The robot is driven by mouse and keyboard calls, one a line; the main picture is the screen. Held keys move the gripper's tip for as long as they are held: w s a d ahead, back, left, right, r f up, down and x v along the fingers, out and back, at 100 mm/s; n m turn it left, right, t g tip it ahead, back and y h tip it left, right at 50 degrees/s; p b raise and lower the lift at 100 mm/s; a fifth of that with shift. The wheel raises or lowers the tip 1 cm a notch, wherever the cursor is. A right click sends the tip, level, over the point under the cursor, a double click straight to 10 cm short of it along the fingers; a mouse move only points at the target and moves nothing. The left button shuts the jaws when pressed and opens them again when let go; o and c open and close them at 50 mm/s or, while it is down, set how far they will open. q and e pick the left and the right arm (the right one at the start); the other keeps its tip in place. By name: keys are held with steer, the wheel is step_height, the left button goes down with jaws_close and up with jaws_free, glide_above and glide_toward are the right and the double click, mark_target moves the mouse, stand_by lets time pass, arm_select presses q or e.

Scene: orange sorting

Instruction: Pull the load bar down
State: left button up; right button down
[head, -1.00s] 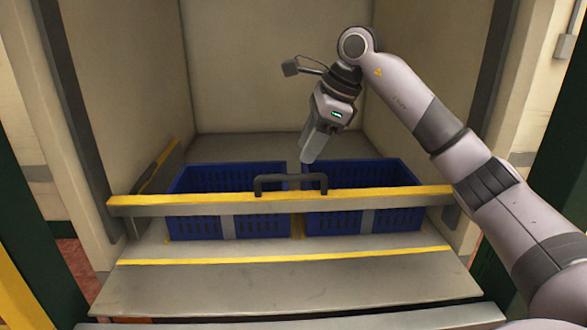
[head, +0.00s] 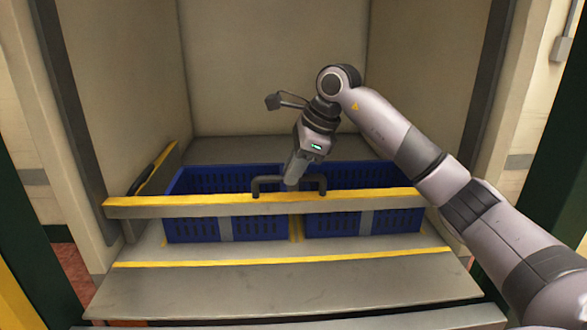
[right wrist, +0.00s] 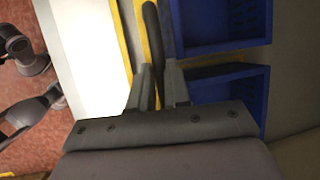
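The load bar (head: 200,206) is a grey bar with a yellow top. It spans the front of the bay, level, in front of two blue crates. A dark handle (head: 268,180) stands up from its middle; it also shows in the right wrist view (right wrist: 152,32). My right gripper (head: 291,182) reaches down to the handle's middle from above in the head view. In the right wrist view its two fingers (right wrist: 160,84) stand apart, with the handle's line running between them. A firm grasp does not show. My left gripper is out of view.
The left blue crate (head: 190,229) and right blue crate (head: 335,222) sit behind the bar, side by side. Bay walls rise on both sides. A grey ledge (head: 280,285) with a yellow stripe lies clear in front.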

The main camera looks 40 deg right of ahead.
mark_target(290, 196)
step_height(290, 196, down, 5)
steer(key=shift+r+b, duration=0.1)
steer(key=shift+b, duration=0.9)
steer(key=shift+f, duration=0.2)
steer(key=shift+s, duration=0.1)
steer(key=c, duration=1.1)
jaws_free()
steer(key=shift+r, duration=0.15)
steer(key=shift+r, duration=0.25)
steer(key=p+v, duration=0.1)
steer(key=v, duration=0.5)
steer(key=shift+r, duration=0.3)
